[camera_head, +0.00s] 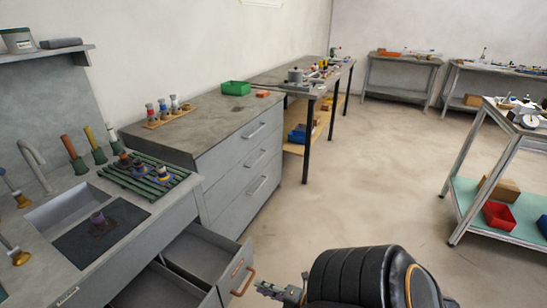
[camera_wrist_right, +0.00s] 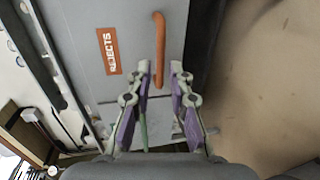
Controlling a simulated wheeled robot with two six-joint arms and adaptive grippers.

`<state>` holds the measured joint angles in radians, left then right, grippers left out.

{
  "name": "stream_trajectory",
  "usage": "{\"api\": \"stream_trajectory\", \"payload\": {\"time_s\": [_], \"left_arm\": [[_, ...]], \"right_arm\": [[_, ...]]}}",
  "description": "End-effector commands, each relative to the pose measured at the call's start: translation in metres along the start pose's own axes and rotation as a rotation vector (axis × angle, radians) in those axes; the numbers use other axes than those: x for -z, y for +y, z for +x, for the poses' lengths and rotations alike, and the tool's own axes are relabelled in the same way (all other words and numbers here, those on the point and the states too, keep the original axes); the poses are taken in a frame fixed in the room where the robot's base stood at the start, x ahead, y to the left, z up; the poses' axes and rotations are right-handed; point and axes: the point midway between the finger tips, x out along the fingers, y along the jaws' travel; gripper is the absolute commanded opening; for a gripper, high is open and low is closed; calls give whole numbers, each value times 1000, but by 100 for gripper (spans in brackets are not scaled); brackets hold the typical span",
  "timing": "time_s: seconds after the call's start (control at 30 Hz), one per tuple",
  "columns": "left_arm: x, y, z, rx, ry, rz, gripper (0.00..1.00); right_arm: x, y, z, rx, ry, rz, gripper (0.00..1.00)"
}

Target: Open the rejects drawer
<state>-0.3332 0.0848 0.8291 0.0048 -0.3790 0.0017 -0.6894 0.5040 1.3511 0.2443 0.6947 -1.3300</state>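The rejects drawer (camera_head: 238,266) stands pulled out from the grey bench in the head view, with its open inside showing. Its front carries an orange REJECTS label (camera_wrist_right: 109,51) and an orange bar handle (camera_wrist_right: 159,48) in the right wrist view; the handle also shows in the head view (camera_head: 243,281). My right gripper (camera_wrist_right: 160,72) is open. Its two fingertips are apart, on either side of the handle's lower end, and I cannot tell whether they touch it. In the head view the right gripper (camera_head: 277,290) is just right of the handle. My left gripper is not in view.
Another open drawer space (camera_head: 150,288) shows nearer, cut off by the frame. A grey cabinet (camera_head: 240,165) with closed drawers stands beyond. A green rack (camera_head: 145,176) with parts sits on the bench. Bare floor (camera_head: 350,190) lies to the right, with a trolley (camera_head: 500,228) farther off.

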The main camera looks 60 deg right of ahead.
Motion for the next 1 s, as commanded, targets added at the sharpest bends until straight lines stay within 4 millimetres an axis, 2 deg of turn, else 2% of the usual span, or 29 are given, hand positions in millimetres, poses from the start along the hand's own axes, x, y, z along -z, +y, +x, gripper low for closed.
{"api": "stream_trajectory", "payload": {"time_s": [0.03, 0.1, 0.3, 1.0], "left_arm": [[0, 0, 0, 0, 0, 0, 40], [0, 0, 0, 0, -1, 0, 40], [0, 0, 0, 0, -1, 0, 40], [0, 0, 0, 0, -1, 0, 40]], "right_arm": [[0, -1, -13, 4, 2, 0, 20], [0, 0, -28, 2, 2, -1, 20], [0, 0, -53, 0, 1, -1, 20], [0, -1, -56, 1, -2, 3, 20]]}}
